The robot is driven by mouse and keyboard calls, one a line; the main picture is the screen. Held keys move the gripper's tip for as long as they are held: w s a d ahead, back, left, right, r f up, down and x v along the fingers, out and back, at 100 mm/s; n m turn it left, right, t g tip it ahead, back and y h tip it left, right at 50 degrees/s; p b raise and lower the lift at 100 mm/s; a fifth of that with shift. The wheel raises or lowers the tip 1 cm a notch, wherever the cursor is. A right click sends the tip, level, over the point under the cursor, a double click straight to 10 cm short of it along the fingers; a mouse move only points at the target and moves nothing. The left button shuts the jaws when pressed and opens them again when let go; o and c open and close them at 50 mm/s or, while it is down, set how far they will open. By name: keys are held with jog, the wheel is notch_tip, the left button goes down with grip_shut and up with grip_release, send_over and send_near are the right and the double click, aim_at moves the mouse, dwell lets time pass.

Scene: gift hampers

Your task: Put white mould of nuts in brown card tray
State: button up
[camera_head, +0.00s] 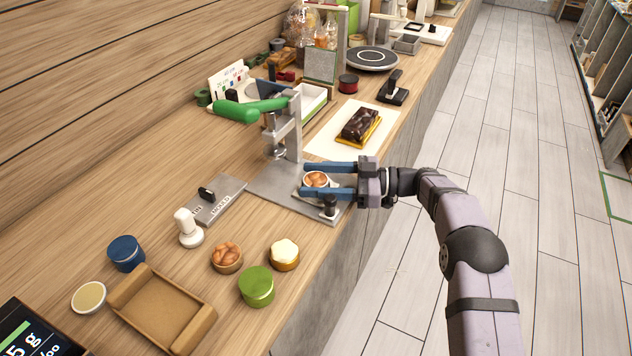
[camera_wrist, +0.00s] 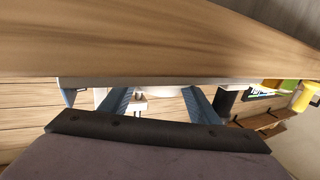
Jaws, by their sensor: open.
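The white mould of nuts (camera_head: 316,181), a small white-rimmed cup with brown nuts, sits on the grey base plate (camera_head: 268,184) of the lever press. My gripper (camera_head: 304,180) is open, with one blue finger on each side of the mould; whether they touch it I cannot tell. In the wrist view both fingers of my gripper (camera_wrist: 160,95) stand apart, and the mould is not clear between them. The brown card tray (camera_head: 201,333) lies empty at the front left of the counter.
The green-handled press column (camera_head: 294,130) stands just behind the mould. A brown mould of nuts (camera_head: 227,256), a gold cream-topped tin (camera_head: 285,254), a green tin (camera_head: 257,287), a blue tin (camera_head: 126,252) and a white stamp (camera_head: 188,228) stand near the tray.

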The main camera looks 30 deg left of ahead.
aim_at(316, 179)
jog(key=c, duration=1)
jog(key=shift+o, duration=0.2)
jog(key=shift+r, duration=0.1)
notch_tip(316, 179, up, 10)
jog(key=shift+f+b, duration=0.1)
jog(key=shift+b, duration=0.45)
